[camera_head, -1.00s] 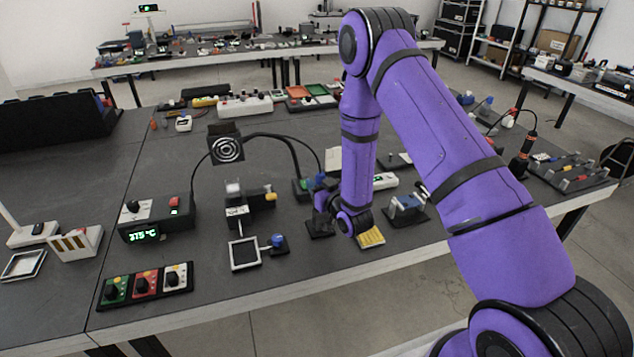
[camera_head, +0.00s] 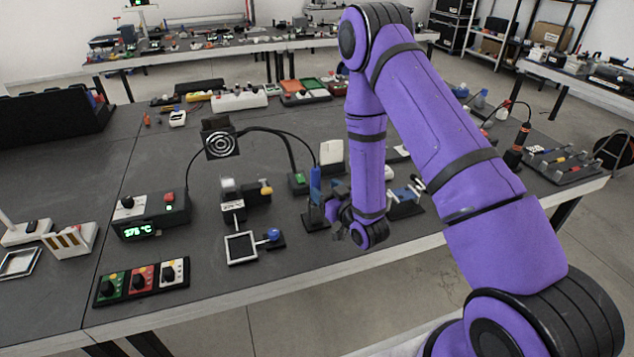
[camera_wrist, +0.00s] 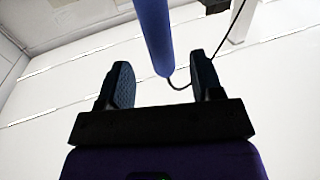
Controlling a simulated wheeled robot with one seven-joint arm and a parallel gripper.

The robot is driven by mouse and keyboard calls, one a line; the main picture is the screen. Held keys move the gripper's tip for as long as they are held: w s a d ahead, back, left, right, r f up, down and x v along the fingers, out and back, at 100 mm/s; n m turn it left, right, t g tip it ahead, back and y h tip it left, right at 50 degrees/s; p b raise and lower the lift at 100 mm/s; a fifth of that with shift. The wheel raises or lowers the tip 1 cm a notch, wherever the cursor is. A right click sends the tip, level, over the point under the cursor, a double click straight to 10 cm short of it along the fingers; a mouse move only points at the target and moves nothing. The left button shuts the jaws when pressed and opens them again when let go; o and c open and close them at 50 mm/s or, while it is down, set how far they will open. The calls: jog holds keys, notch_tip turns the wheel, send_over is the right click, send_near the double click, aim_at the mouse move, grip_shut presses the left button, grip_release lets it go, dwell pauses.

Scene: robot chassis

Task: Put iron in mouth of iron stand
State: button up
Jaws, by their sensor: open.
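The iron is a blue rod-like handle (camera_head: 315,184) standing about upright left of my forearm in the head view. In the wrist view the blue handle (camera_wrist: 153,35) comes in from the top, and its lower end with a dark cable sits between my fingers, touching neither. My gripper (camera_wrist: 160,85) is open; in the head view my gripper (camera_head: 335,212) is low, just right of the handle. A dark base, apparently the iron stand (camera_head: 314,222), lies below the handle. I cannot make out its mouth or whether the handle's tip is in it.
A black box with green (camera_head: 299,182) stands behind left of the handle. A blue-and-grey holder (camera_head: 405,202) is right of my forearm. A fan (camera_head: 220,145), a small clamp frame (camera_head: 241,247) and a temperature controller (camera_head: 155,216) stand to the left. The table's front edge is close.

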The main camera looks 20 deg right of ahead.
jog(key=shift+v, duration=1.85)
jog(key=d+r+m+g+h, duration=0.1)
jog(key=d+r+g+h, duration=0.15)
jog(key=r, duration=0.95)
jog(key=d+r+g+h, duration=0.1)
jog(key=r+g, duration=0.3)
jog(key=r, duration=0.8)
jog(key=s+r+m+g, duration=0.1)
jog(key=s+r, duration=0.5)
jog(key=s, duration=0.8)
jog(key=s+d+r+m+g+h, duration=0.1)
jog(key=s+r+g, duration=0.3)
jog(key=s, duration=1.1)
notch_tip(320, 180, up, 3)
jog(key=shift+f+g, duration=0.2)
jog(key=shift+g, duration=0.15)
